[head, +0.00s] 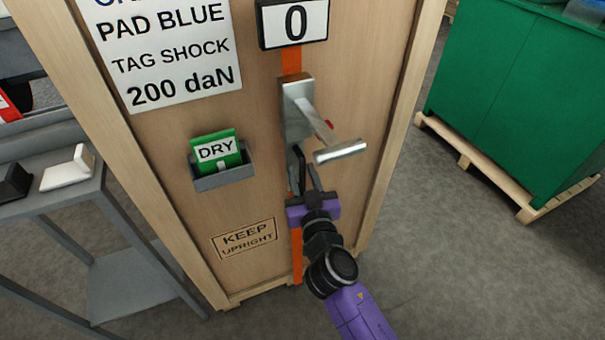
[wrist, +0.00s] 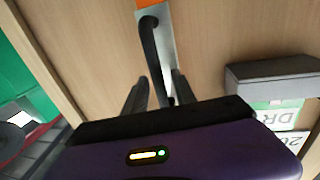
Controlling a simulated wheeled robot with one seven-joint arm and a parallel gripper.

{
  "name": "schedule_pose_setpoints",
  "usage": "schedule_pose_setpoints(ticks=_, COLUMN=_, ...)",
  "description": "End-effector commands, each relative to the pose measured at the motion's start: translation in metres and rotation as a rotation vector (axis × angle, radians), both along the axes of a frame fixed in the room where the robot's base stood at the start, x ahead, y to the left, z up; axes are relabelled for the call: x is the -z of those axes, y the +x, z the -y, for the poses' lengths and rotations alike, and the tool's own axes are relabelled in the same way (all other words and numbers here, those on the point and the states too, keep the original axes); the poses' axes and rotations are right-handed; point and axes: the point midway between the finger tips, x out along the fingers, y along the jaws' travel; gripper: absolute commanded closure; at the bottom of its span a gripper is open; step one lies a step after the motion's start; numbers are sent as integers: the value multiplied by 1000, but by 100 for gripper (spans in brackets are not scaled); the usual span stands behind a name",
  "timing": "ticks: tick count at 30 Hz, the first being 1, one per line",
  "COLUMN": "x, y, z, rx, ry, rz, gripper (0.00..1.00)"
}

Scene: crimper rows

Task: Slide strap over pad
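The orange strap (head: 291,62) runs down the front of the wooden crate (head: 190,120), and a piece of it shows in the wrist view (wrist: 150,4). A silver tool (head: 294,103) with a bar-like handle (head: 340,151) sits over the strap. A black curved lever (wrist: 152,45) hangs at the tool's lower end. My gripper (head: 306,172) is just below the tool, its fingers pointing up. In the wrist view the fingers (wrist: 159,95) stand apart on either side of the lever, with gaps showing. I see no blue pad.
A sign names a blue pad and 200 daN; a display (head: 295,23) reads 0. A grey holder (head: 222,178) with a green DRY card (head: 217,151) is left of the gripper. A shelf (head: 88,200) carries black and white angled pieces. A green box (head: 520,90) stands right.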

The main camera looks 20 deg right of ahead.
Motion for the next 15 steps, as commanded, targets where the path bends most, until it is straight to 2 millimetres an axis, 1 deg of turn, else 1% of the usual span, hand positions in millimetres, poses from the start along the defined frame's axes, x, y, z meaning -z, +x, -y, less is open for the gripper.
schedule_pose_setpoints(ticks=1, x=0, y=0, z=0, rx=0, ry=0, rz=0, gripper=80)
schedule_pose_setpoints(ticks=4, x=0, y=0, z=0, rx=0, ry=0, rz=0, gripper=99)
schedule_pose_setpoints(ticks=15, x=0, y=0, z=0, rx=0, ry=0, rz=0, gripper=100)
